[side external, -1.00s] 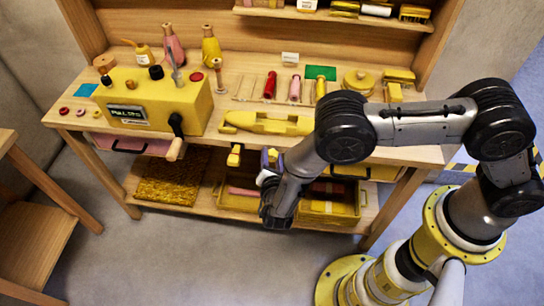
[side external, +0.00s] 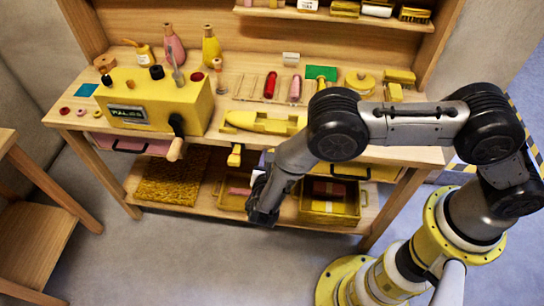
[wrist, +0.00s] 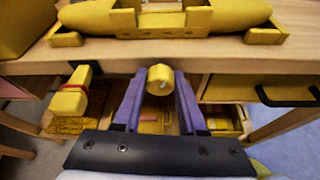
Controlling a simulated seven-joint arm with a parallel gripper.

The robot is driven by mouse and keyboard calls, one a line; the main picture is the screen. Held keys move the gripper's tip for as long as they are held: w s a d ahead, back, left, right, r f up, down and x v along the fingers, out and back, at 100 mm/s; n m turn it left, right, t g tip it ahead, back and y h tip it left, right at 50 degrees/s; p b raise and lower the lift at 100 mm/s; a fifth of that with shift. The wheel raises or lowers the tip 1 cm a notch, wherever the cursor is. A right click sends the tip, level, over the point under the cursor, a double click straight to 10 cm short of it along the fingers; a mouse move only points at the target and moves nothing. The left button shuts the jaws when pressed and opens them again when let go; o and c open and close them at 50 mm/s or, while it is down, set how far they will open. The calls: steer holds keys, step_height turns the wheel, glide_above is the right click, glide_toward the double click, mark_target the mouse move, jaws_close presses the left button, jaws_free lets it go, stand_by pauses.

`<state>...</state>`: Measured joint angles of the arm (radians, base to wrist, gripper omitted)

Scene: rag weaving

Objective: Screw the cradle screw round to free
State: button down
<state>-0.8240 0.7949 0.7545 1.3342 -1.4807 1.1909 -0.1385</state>
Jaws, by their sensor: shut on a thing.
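The cradle screw appears as a yellow round knob (wrist: 160,79) below the front edge of the table, in the middle of the wrist view. My gripper (wrist: 160,84) has its two purple fingers on either side of this knob and is shut on it. In the side view my gripper is mostly hidden behind my own wrist. The long yellow boat-shaped cradle (wrist: 112,20) lies on the tabletop above the knob; it also shows in the side view (side external: 262,122). How far the screw is turned cannot be told.
A second yellow block-shaped knob (wrist: 70,97) hangs below the table edge to the left. A drawer with a black handle (wrist: 262,91) is at the right. The yellow machine (side external: 160,105) with its crank stands left on the table. Yellow bins (side external: 330,205) sit on the shelf below.

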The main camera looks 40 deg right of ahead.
steer(key=shift+n+g+h, duration=0.6)
steer(key=shift+n+g, duration=0.1)
steer(key=shift+n, duration=0.5)
steer(key=c, duration=0.7)
jaws_free()
steer(key=m+t+y, duration=0.2)
steer(key=m, duration=0.1)
steer(key=shift+m, duration=0.3)
